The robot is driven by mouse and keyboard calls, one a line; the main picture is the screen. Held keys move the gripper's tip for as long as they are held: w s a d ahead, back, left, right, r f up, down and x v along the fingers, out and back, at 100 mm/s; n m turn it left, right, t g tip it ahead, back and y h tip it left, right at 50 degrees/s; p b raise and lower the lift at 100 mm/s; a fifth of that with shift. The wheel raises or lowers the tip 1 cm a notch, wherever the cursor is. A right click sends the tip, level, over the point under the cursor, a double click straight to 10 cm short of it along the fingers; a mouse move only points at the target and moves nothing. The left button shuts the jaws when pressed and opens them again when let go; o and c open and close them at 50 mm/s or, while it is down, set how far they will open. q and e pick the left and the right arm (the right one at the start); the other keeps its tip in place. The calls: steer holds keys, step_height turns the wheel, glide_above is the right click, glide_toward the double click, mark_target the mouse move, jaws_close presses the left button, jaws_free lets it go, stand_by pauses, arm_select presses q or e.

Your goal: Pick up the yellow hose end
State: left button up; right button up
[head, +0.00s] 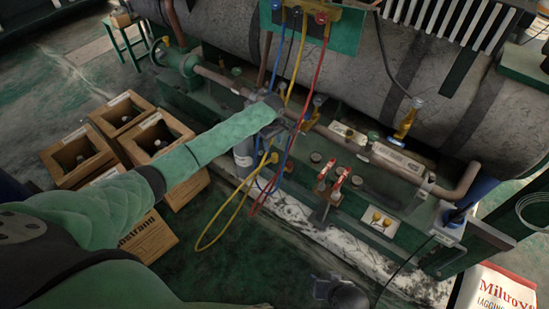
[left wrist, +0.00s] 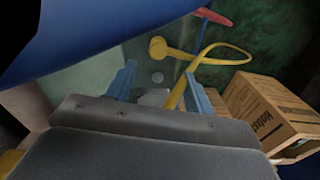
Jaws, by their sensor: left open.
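The yellow hose (head: 232,208) hangs from the gauge manifold and loops low beside the grey cylinder (head: 243,152). Its yellow end fitting (head: 273,158) shows just below my left gripper (head: 279,126). In the left wrist view the rounded yellow end (left wrist: 157,47) is beyond the fingertips, apart from them. The blue fingers of my left gripper (left wrist: 159,76) are spread, with a stretch of yellow hose near the right finger. I cannot tell whether that stretch lies between the fingers. A dark rounded part at the bottom, likely my right gripper (head: 342,293), shows no clear jaws.
Blue hose (head: 280,55) and red hose (head: 318,75) hang close to my left gripper from the manifold (head: 345,28). Green machinery with red-handled valves (head: 330,182) lies at right.

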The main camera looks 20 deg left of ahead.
mark_target(274, 154)
arm_select(q)
steer(key=shift+w+d+f, duration=0.1)
steer(key=shift+f, duration=1.8)
steer(key=shift+w+d+f, duration=0.1)
steer(key=shift+f, duration=1.8)
steer(key=c, duration=1.1)
